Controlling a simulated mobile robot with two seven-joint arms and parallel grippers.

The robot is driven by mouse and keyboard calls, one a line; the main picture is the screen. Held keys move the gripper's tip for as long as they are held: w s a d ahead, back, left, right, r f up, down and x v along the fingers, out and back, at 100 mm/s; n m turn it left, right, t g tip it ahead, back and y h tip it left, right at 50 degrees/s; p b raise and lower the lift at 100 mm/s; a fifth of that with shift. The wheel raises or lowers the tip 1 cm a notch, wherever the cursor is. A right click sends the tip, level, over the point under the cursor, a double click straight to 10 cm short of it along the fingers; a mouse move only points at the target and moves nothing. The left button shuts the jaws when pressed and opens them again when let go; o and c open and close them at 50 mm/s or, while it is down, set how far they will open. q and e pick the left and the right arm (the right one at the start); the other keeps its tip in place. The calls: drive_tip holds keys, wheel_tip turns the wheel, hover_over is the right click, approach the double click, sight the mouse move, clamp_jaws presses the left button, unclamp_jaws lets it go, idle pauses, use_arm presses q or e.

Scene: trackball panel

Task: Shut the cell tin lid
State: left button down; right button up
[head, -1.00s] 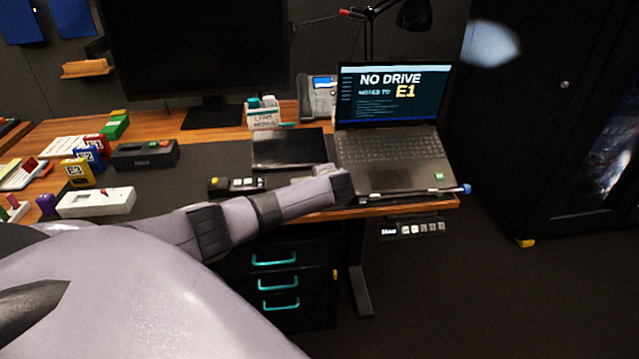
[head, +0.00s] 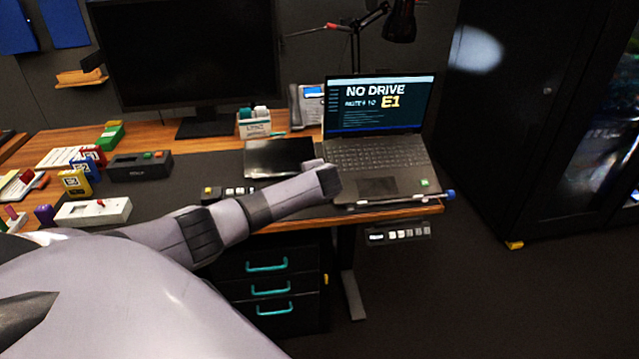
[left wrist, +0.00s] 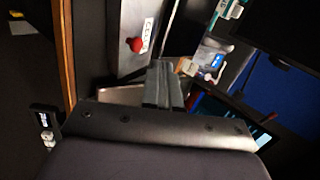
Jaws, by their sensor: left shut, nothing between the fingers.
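A small dark box with a yellow end and pale segments (head: 228,191) lies near the desk's front edge, partly covered by my left arm. A flat black panel (head: 280,157) lies behind it. My left gripper (left wrist: 163,70) is shut and empty in the left wrist view. A pale surface (left wrist: 120,95) shows just past the gripper's body. My right gripper is in neither view.
The open laptop (head: 378,180) stands at the desk's right end. A white box with a red knob (head: 95,211) and coloured blocks (head: 74,183) stand on the left. A monitor (head: 185,50) is behind. A black strip (head: 398,235) hangs below the desk edge; drawers (head: 268,285) stand underneath.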

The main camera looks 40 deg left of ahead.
use_arm(q)
drive_tip(key=d+f+v, duration=0.1)
drive_tip(key=v, duration=0.7)
drive_tip(key=shift+s+f+p, duration=0.3)
drive_tip(key=shift+s+p, duration=0.05)
drive_tip(key=s+d+f+t+h, duration=0.1)
drive_tip(key=s+d+f+h, duration=0.3)
drive_tip(key=s+d+f, duration=0.35)
drive_tip(key=s+d+f+t+h, duration=0.1)
drive_tip(key=s+d+f+h, duration=0.3)
drive_tip(key=d+f, duration=0.5)
drive_tip(key=s+d+n+t+h, duration=0.1)
drive_tip(key=s+d+n, duration=0.1)
drive_tip(key=s, duration=0.5)
drive_tip(key=s+d+r+n+t+h, duration=0.1)
drive_tip(key=s+d+h, duration=0.1)
drive_tip(key=s+d, duration=0.3)
drive_tip(key=shift+s+r+n, duration=0.3)
drive_tip(key=shift+s+n, duration=0.1)
drive_tip(key=shift+s, duration=0.8)
